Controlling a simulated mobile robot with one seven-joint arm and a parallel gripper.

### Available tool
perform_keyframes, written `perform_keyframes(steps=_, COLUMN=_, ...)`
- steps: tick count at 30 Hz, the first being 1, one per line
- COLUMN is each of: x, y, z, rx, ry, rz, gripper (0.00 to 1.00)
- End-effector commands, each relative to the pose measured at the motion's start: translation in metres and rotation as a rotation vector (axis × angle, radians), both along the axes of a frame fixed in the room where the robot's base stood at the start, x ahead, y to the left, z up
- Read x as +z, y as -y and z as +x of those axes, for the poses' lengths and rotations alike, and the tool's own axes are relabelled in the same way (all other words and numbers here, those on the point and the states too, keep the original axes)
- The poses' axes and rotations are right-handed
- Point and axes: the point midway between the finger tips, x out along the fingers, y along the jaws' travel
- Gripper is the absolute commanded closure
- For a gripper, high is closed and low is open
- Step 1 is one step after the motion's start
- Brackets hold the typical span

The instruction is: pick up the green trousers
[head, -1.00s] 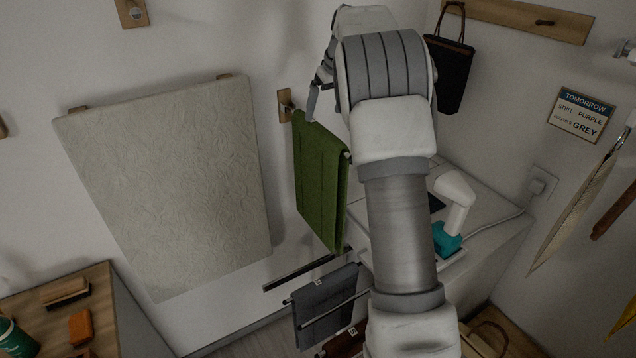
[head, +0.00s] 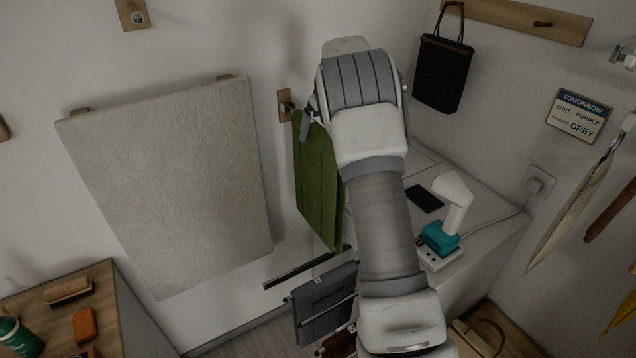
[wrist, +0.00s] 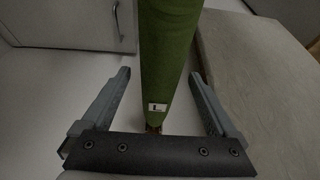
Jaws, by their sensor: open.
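The green trousers (head: 318,190) hang folded over a bar on the wall, left of my arm in the head view. My arm hides their right edge. In the wrist view the trousers (wrist: 165,55) hang between the two fingers of my gripper (wrist: 162,85), with a small white "L" label near their narrow end. The fingers stand apart with a gap on both sides of the cloth. In the head view my gripper (head: 306,122) is at the top of the trousers, mostly hidden behind my wrist.
A large pale padded board (head: 170,190) is on the wall to the left. Grey trousers (head: 325,305) hang below. On the right, a white counter (head: 480,205) holds a phone (head: 425,198) and a white-and-teal device (head: 452,212). A black bag (head: 443,75) hangs above.

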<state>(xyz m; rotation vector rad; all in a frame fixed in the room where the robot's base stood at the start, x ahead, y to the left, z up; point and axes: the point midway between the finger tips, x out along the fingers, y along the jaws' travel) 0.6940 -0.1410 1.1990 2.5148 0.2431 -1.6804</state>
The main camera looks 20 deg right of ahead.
Motion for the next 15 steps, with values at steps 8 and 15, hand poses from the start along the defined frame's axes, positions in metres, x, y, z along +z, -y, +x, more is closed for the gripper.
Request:
perform_keyframes(steps=8, x=-0.0028, y=0.0002, z=-0.0002, rx=0.0, ry=0.0, rz=0.0, gripper=0.06)
perform_keyframes(steps=15, x=-0.0047, y=0.0003, z=-0.0001, rx=-0.001, ry=0.0, rz=0.0, gripper=0.06)
